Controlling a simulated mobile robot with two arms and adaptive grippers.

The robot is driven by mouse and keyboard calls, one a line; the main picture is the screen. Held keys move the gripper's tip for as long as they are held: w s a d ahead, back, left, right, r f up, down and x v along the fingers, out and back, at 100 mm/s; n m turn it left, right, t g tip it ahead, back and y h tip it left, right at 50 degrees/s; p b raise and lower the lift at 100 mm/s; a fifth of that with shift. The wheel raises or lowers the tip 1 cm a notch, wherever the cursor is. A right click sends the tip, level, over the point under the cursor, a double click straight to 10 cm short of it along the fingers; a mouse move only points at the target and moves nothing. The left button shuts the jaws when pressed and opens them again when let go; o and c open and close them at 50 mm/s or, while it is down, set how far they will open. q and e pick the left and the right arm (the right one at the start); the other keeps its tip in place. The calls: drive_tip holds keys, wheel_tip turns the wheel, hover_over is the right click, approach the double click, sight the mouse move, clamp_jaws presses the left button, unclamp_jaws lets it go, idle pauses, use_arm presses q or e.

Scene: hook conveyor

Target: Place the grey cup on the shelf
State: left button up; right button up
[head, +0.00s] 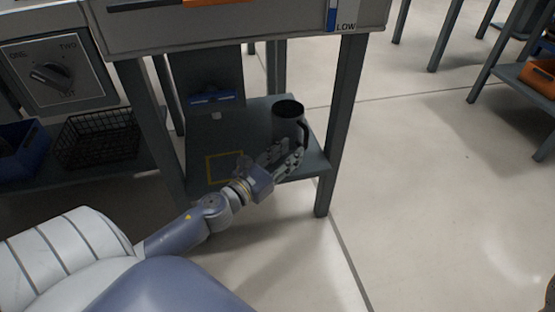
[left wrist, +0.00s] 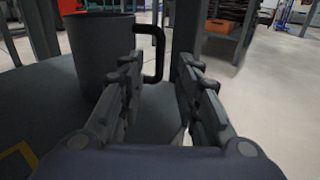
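The grey cup (head: 287,122) stands upright on the dark lower shelf (head: 240,130) under the table, near the shelf's right edge. Its handle points right. In the left wrist view the cup (left wrist: 98,50) fills the left side, and its dark handle (left wrist: 157,52) shows beyond and between my fingertips. My left gripper (head: 283,156) is just in front of the cup; in the left wrist view it (left wrist: 158,72) is open, with a gap between the fingers. I cannot tell whether a finger touches the cup. My right gripper is not in view.
A yellow square outline (head: 224,168) marks the shelf left of the cup. A table leg (head: 342,125) stands close on the right, and the tabletop (head: 240,28) hangs above. A black wire basket (head: 98,138) and blue bin (head: 22,148) are at left. Floor at right is clear.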

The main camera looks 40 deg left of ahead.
use_arm(q)
drive_tip(key=shift+s+a, duration=0.15)
drive_tip(key=shift+s, duration=0.8)
drive_tip(key=shift+s+a, duration=0.1)
drive_tip(key=shift+s, duration=0.85)
